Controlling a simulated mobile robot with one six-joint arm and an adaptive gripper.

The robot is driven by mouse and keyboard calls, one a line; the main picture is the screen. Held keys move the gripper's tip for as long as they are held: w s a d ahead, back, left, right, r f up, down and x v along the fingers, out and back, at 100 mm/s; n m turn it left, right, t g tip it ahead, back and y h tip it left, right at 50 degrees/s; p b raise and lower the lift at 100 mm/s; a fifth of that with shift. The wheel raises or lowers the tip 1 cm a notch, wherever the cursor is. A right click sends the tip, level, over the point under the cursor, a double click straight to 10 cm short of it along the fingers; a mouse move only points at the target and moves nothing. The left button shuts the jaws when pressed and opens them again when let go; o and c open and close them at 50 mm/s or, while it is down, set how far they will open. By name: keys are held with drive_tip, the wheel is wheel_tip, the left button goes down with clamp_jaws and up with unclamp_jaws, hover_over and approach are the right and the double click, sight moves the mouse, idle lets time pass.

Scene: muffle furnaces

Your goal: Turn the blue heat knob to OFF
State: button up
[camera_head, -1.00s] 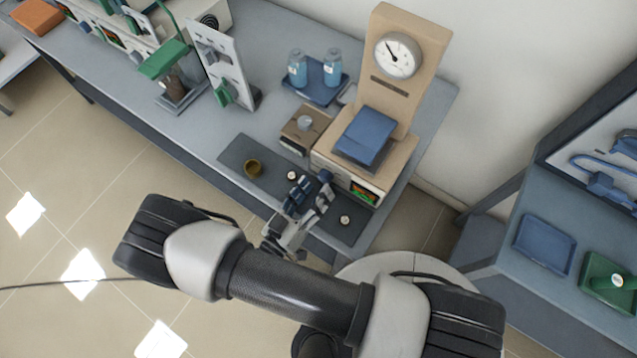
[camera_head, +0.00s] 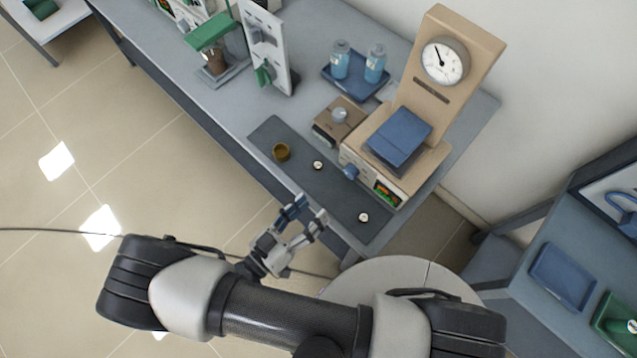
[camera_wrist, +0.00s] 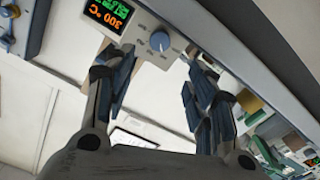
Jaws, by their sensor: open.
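The blue heat knob (camera_head: 351,172) sits on the front panel of a beige heating unit (camera_head: 405,190), left of its lit display (camera_head: 387,192). In the wrist view the knob (camera_wrist: 160,41) is round, with marks around it. The display (camera_wrist: 108,14) beside it shows green digits and an orange 300 °C. I cannot read the knob's setting. My gripper (camera_head: 310,212) is open and empty, over the bench's front edge, clear of the knob. In the wrist view the knob appears beyond and between the spread fingers of my gripper (camera_wrist: 155,75).
A small brown box (camera_head: 338,122) stands left of the unit. A tray (camera_head: 355,90) with two blue bottles is behind. A dial gauge (camera_head: 444,61) tops the unit.

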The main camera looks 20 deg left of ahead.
sight(348, 175)
drive_tip(key=s+a+m, duration=0.2)
drive_tip(key=s+m, duration=0.2)
drive_tip(key=m, duration=0.2)
drive_tip(key=shift+m, duration=0.3)
drive_tip(key=b+x, duration=0.2)
drive_tip(key=x, duration=1.5)
drive_tip(key=shift+s+d, duration=0.1)
drive_tip(key=shift+d, duration=0.05)
drive_tip(key=shift+c, duration=0.3)
drive_tip(key=c, duration=1)
drive_tip(key=n, duration=0.3)
drive_tip(key=shift+n, duration=0.4)
drive_tip(key=shift+n+p, duration=0.4)
drive_tip(key=shift+n, duration=1.4)
